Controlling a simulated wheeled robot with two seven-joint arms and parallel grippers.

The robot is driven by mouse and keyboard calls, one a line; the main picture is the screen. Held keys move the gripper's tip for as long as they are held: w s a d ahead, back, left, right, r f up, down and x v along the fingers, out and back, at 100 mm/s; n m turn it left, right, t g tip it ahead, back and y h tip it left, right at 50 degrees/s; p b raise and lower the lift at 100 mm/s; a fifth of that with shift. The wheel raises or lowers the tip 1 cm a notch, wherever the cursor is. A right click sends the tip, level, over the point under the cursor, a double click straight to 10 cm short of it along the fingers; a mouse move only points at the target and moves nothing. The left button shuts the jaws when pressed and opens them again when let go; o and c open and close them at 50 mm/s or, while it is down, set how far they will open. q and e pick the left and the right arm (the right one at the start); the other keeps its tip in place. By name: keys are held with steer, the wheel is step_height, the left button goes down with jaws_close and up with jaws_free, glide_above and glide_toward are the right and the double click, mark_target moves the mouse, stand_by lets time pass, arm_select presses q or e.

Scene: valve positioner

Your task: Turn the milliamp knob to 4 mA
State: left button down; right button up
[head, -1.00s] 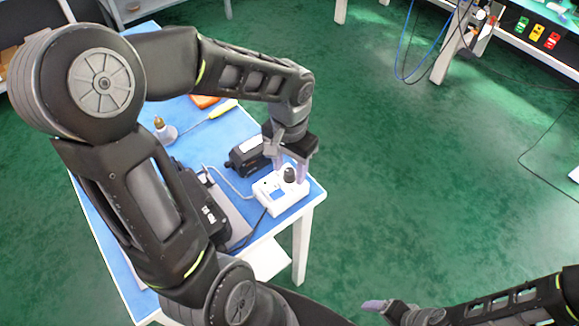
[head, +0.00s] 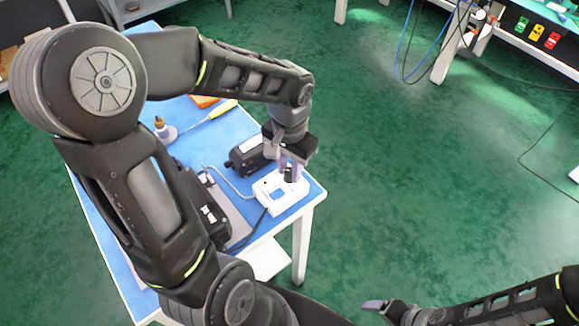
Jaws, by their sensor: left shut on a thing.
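The milliamp knob (head: 289,174) is a small black knob on top of a white box (head: 277,198) near the right corner of the blue-topped table. My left gripper (head: 288,172) points down over the box with its grey fingers shut on the knob, one on each side. The fingers hide part of the knob, and its setting is too small to read. My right gripper (head: 375,306) is at the bottom of the head view, away from the table. Its fingers are too small to tell whether they are open.
A black device (head: 247,158) stands just behind the white box. Another black device (head: 207,208) lies left of it, with cables between. A yellow-handled screwdriver (head: 222,108), a small bottle (head: 164,129) and an orange item (head: 205,101) lie farther back. The green floor right of the table is clear.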

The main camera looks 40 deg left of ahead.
arm_select(q)
steer(key=shift+n, duration=0.4)
steer(key=n+b, duration=0.2)
steer(key=n, duration=0.2)
steer(key=shift+f+b, duration=0.1)
steer(key=shift+b, duration=0.25)
steer(key=n+b, duration=0.2)
steer(key=n, duration=0.4)
steer(key=shift+n, duration=0.3)
steer(key=n+b, duration=0.2)
steer(key=n, duration=0.4)
steer(key=n+b, duration=0.2)
steer(key=n, duration=0.4)
steer(key=shift+n, duration=0.3)
steer(key=c, duration=1.1)
jaws_free()
steer(key=shift+c, duration=0.2)
steer(key=shift+r, duration=0.25)
